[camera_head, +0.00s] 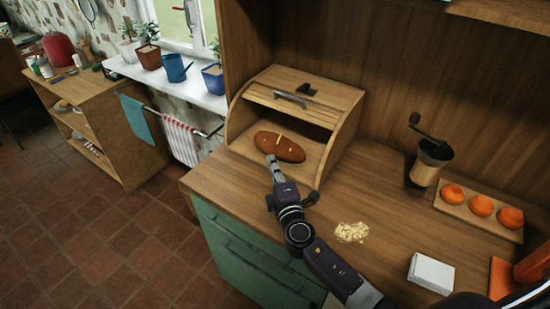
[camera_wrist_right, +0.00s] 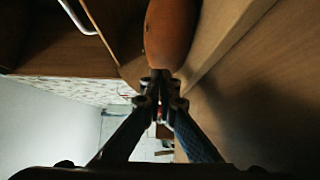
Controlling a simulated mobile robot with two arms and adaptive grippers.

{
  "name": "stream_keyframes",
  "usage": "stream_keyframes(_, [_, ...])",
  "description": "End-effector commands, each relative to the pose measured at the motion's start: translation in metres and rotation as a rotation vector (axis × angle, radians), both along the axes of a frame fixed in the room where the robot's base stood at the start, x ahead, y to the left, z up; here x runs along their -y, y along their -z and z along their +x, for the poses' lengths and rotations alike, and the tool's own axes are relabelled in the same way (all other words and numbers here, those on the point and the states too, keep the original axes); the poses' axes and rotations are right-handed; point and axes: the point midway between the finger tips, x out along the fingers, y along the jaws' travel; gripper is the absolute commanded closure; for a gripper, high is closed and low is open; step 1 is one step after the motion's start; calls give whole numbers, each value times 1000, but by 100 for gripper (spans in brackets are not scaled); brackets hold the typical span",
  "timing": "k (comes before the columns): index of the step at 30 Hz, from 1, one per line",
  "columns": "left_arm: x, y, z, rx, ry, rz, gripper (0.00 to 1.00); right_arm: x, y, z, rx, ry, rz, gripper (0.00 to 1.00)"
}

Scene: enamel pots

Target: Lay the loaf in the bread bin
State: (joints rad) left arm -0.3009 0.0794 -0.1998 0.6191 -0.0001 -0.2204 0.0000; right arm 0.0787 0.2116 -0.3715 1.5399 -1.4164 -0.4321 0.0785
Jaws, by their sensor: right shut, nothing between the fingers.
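The brown loaf (camera_head: 279,147), with pale score marks, lies on the floor of the wooden bread bin (camera_head: 336,121), near its front opening. The bin's curved lid is raised and its front is open. My right gripper (camera_head: 271,159) is at the loaf's near left edge, with its fingers shut and nothing between them. In the right wrist view the closed fingertips (camera_wrist_right: 161,82) meet the end of the loaf (camera_wrist_right: 170,35); I cannot tell if they touch it. My left gripper is not in view.
Crumbs (camera_head: 351,232) lie on the counter right of my arm. A white box (camera_head: 431,273), a coffee grinder (camera_head: 430,160) and a wooden tray (camera_head: 448,207) with orange fruits stand farther right.

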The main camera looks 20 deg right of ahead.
Motion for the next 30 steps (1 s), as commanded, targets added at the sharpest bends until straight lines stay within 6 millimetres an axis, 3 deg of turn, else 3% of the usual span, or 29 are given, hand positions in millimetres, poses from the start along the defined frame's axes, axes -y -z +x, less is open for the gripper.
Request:
stream_keyframes(16, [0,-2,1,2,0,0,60,12,1,9,0,1,0,100])
stream_keyframes(24, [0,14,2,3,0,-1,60,38,2,32,1,1,-1,100])
stream_keyframes(30, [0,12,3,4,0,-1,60,39,0,33,0,0,0,100])
